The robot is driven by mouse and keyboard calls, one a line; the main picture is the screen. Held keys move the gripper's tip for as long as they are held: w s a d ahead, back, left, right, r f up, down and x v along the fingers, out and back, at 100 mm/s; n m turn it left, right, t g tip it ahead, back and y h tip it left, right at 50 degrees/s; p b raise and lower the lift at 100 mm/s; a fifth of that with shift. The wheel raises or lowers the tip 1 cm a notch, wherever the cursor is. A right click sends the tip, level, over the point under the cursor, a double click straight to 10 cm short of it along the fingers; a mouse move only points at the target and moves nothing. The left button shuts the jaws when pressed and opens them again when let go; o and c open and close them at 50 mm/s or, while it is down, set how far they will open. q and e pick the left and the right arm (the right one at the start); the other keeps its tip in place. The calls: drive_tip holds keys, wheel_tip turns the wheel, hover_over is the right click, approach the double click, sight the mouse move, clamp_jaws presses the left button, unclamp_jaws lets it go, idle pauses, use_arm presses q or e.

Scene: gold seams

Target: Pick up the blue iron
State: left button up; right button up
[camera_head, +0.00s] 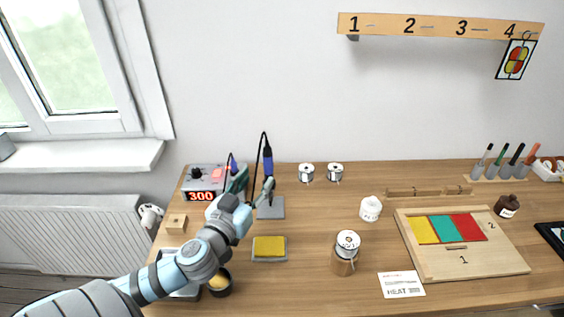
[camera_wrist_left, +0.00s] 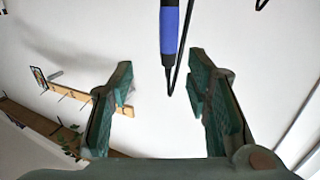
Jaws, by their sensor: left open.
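A blue iron (camera_head: 268,158) with a black cable stands upright over a dark grey base (camera_head: 270,208) near the back of the table. My left gripper (camera_head: 254,182) is open, with its fingers just left of and in front of this iron. In the left wrist view the blue iron (camera_wrist_left: 169,32) shows at the top, between the two open green fingers (camera_wrist_left: 160,85) across the picture, with no visible contact. A second blue handle (camera_head: 233,163) stands at the station reading 300 (camera_head: 203,196), partly hidden by my gripper. My right gripper is not in view.
A yellow sponge (camera_head: 269,247) lies in front of the base. Two small white-and-metal tins (camera_head: 306,172) stand right of the iron. A small wooden block (camera_head: 176,223) is at the left.

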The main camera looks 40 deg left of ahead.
sight(266, 159)
use_arm(q)
drive_tip(key=w+a, duration=0.1)
drive_tip(key=w, duration=0.1)
drive_tip(key=w+a+r, duration=0.1)
drive_tip(key=shift+w+a+r, duration=0.15)
drive_tip(key=shift+w+a, duration=0.05)
drive_tip(key=shift+w, duration=0.15)
drive_tip(key=x, duration=0.2)
drive_tip(key=p+x, duration=0.1)
drive_tip(key=x, duration=0.1)
drive_tip(key=f+x, duration=0.1)
drive_tip(key=x, duration=0.2)
drive_tip(key=shift+d, duration=0.15)
drive_tip(key=shift+s+r, duration=0.15)
drive_tip(key=shift+s, duration=0.25)
drive_tip(key=shift+c, duration=1.1)
drive_tip(key=c, duration=0.4)
clamp_jaws()
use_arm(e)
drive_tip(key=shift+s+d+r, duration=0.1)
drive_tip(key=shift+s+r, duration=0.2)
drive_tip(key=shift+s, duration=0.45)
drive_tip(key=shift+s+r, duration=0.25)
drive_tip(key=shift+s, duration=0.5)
